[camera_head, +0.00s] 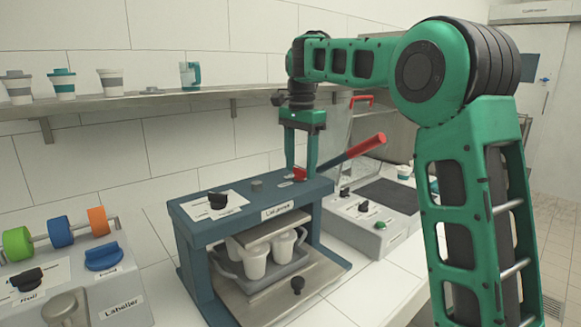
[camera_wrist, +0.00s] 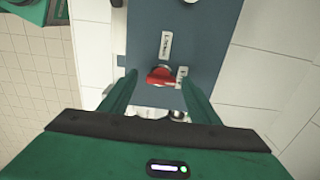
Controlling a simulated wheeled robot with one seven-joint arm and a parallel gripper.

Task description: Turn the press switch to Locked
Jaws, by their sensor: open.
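The blue press (camera_head: 190,212) stands on the white counter. A small red switch (camera_head: 299,174) sits on its top at the right, beside a white label. In the wrist view the red switch (camera_wrist: 160,77) lies between my fingertips, with white labels (camera_wrist: 166,45) by it, too small to read surely. My gripper (camera_head: 299,165) is open and points down over the press top, one finger on either side of the switch. It also shows in the wrist view (camera_wrist: 157,80). I cannot tell whether the fingers touch the switch.
A lever with a red handle (camera_head: 367,146) rises right of my gripper. A black knob (camera_head: 217,198) sits at the press's left. White cups (camera_head: 254,262) stand inside the press. The labeller (camera_head: 125,285) is at the left, a grey machine (camera_head: 390,236) behind right. A shelf (camera_head: 110,108) holds cups.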

